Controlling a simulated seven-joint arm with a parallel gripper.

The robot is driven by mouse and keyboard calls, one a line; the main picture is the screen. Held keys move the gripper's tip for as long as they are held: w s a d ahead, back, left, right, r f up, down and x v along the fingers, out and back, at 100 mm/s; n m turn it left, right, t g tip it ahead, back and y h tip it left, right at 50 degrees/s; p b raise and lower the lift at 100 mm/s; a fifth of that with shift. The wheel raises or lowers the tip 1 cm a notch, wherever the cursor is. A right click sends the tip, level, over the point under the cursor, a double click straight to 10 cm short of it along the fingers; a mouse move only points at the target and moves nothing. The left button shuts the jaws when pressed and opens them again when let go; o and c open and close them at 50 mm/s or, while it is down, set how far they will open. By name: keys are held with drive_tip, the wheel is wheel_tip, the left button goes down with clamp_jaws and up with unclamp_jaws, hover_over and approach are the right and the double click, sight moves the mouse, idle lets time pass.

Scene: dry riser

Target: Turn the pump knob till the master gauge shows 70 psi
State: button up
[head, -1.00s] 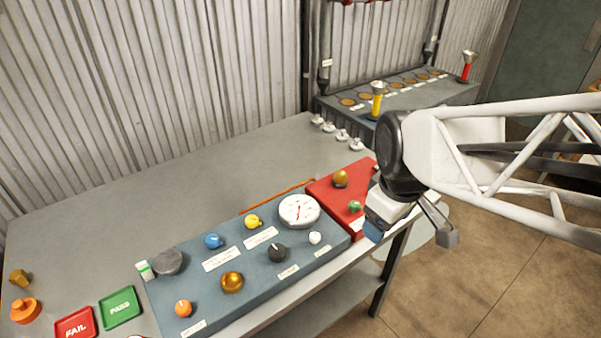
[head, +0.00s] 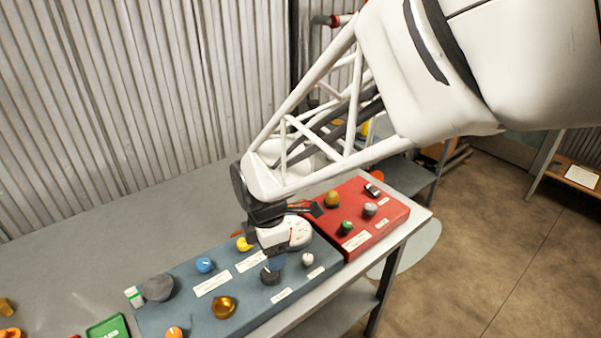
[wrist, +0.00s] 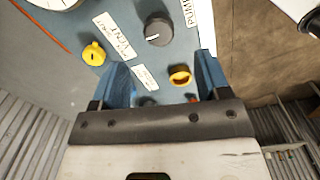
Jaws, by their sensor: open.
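The dark grey pump knob (head: 270,275) stands on the blue-grey panel (head: 185,312), partly behind my fingers. In the wrist view this knob (wrist: 157,30) has a white pointer line and a label reading PUMP beside it. The white round master gauge (head: 299,231) is partly covered by my gripper, so I cannot read it; only its edge (wrist: 48,4) shows in the wrist view. My gripper (head: 277,262) is open with blue fingers above the panel. In the wrist view the knob lies beyond the fingertips (wrist: 163,62), not between them.
A yellow knob (head: 243,244), a white knob (head: 307,259), a blue knob (head: 204,265), a brass dome (head: 223,307) and an orange knob (head: 174,332) surround it. A red box (head: 385,222) with knobs stands to the right. The bench behind the panel is clear.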

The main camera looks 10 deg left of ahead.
sight(268, 273)
drive_tip(key=shift+a+f+n, duration=0.25)
drive_tip(key=shift+a+n, duration=0.05)
drive_tip(key=shift+a, duration=0.1)
drive_tip(key=shift+f, duration=0.1)
drive_tip(key=shift+f, duration=3.8)
drive_tip(key=c, duration=0.9)
drive_tip(key=shift+c, duration=0.2)
